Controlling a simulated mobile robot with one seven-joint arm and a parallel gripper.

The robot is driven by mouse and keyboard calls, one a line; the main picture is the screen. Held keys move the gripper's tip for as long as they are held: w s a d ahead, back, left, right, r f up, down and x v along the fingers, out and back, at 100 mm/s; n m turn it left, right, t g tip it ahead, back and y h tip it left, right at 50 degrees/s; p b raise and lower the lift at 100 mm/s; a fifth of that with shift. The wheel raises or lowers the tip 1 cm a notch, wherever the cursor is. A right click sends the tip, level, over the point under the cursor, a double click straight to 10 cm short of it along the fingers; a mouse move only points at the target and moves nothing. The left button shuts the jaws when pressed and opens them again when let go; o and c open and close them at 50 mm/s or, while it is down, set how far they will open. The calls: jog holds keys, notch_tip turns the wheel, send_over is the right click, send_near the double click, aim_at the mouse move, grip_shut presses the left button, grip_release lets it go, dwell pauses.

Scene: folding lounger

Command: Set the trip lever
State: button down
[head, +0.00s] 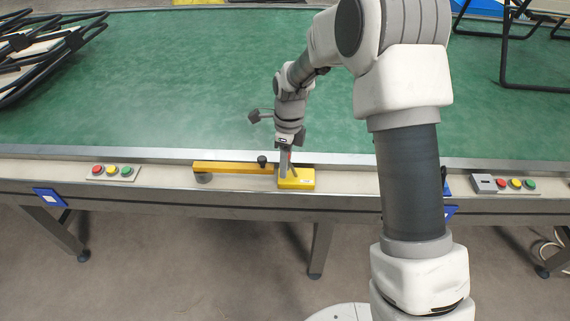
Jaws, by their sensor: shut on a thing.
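The trip lever assembly sits on the conveyor's front rail, left of centre in the head view. It has a yellow bar (232,168) with a black knob (262,161) near its right end and a grey round foot under its left end. A yellow block (300,181) stands at the bar's right end. My gripper (286,158) points down over the block's left part, just right of the knob. It is shut on a slim grey upright part (283,169), seemingly the trip lever; the fingers are small, and the exact contact is hard to see.
Button panels stand on the rail at left (112,171) and right (514,185). The green belt (170,90) is clear in the middle. Folded black-framed loungers lie at far left (40,50), and another black frame (530,85) is at far right. My arm covers part of the rail.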

jog(key=y, duration=0.1)
jog(key=d+y, duration=0.1)
jog(key=y, duration=0.1)
jog(key=shift+d+r+p, duration=0.3)
jog(key=shift+r+p, duration=0.05)
jog(key=shift+p, duration=0.05)
jog(key=d+y, duration=0.1)
jog(key=y, duration=0.1)
jog(key=d+y, duration=0.1)
jog(key=y, duration=0.1)
jog(key=shift+r+p, duration=0.1)
jog(key=shift+p, duration=0.2)
jog(key=shift+d, duration=0.15)
jog(key=shift+d+f+p, duration=0.2)
jog(key=shift+d+p, duration=0.15)
jog(key=shift+d, duration=0.05)
jog(key=c, duration=0.7)
grip_release()
jog(key=shift+a, duration=0.1)
jog(key=shift+r, duration=0.15)
jog(key=shift+d+r, duration=0.2)
jog(key=shift+r, duration=0.05)
jog(key=p+v, duration=0.3)
jog(key=v, duration=1.3)
jog(key=shift+d, duration=0.5)
